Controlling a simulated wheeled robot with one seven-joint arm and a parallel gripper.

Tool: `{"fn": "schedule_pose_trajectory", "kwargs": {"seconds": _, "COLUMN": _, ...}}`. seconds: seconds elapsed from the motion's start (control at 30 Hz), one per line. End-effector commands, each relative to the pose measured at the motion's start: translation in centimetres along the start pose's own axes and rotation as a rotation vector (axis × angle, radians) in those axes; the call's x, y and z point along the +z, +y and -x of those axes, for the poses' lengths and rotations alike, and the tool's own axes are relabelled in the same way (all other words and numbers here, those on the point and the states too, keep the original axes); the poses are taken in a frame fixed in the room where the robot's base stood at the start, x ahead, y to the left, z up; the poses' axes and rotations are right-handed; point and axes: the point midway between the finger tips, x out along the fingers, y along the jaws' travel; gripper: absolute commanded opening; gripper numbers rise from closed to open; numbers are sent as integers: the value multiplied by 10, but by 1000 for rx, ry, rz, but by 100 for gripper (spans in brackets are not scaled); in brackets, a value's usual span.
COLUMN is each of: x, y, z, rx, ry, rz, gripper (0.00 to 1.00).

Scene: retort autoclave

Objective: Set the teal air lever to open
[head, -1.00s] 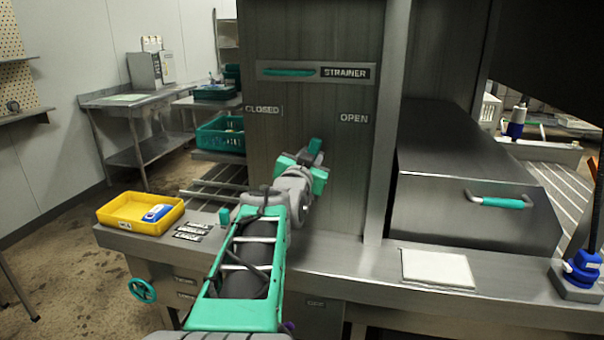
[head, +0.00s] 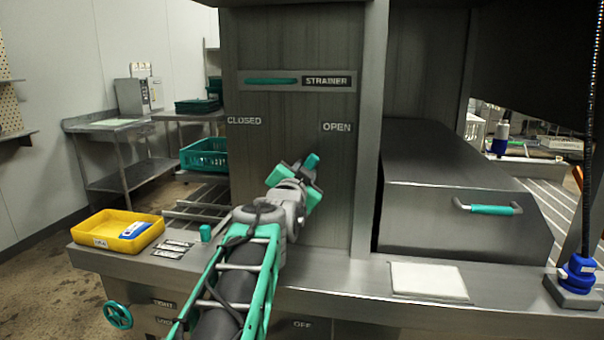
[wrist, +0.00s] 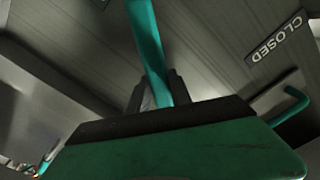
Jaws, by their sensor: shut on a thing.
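The teal lever (head: 312,160) stands in front of the grey panel, with its tip sticking out past my gripper. It leans up and to the right, with the tip just below and left of the OPEN label (head: 337,127). My gripper (head: 297,175) is shut on the lever. In the wrist view the lever (wrist: 148,45) runs between the dark fingers (wrist: 157,92). My gripper hides the lever's lower part and pivot in the head view. The CLOSED label (head: 244,121) is at the panel's upper left and also shows in the wrist view (wrist: 274,38).
A teal handle beside the STRAINER label (head: 326,81) sits above. A yellow tray (head: 117,231) lies on the ledge at left. A steel hood with a teal-gripped handle (head: 490,209) stands at right, with a white pad (head: 428,281) before it. A blue fitting (head: 578,270) is far right.

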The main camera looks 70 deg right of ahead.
Motion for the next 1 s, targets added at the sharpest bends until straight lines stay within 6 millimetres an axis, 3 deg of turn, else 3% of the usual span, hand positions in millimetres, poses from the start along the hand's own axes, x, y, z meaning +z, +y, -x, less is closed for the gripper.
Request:
{"fn": "schedule_pose_trajectory", "kwargs": {"seconds": 0.1, "x": 2, "y": 1, "z": 0, "rx": 3, "ry": -5, "rz": -2, "gripper": 0}}
{"fn": "schedule_pose_trajectory", "kwargs": {"seconds": 0.13, "x": 2, "y": 2, "z": 0, "rx": 3, "ry": -5, "rz": -2, "gripper": 28}}
{"fn": "schedule_pose_trajectory", "kwargs": {"seconds": 0.37, "x": 1, "y": 1, "z": 0, "rx": 2, "ry": -2, "rz": -1, "gripper": 47}}
{"fn": "schedule_pose_trajectory", "kwargs": {"seconds": 0.67, "x": 0, "y": 0, "z": 3, "rx": 0, "ry": 0, "rz": 0, "gripper": 47}}
{"fn": "schedule_pose_trajectory", "kwargs": {"seconds": 1.0, "x": 0, "y": 0, "z": 64, "rx": -1, "ry": 0, "rz": -1, "gripper": 47}}
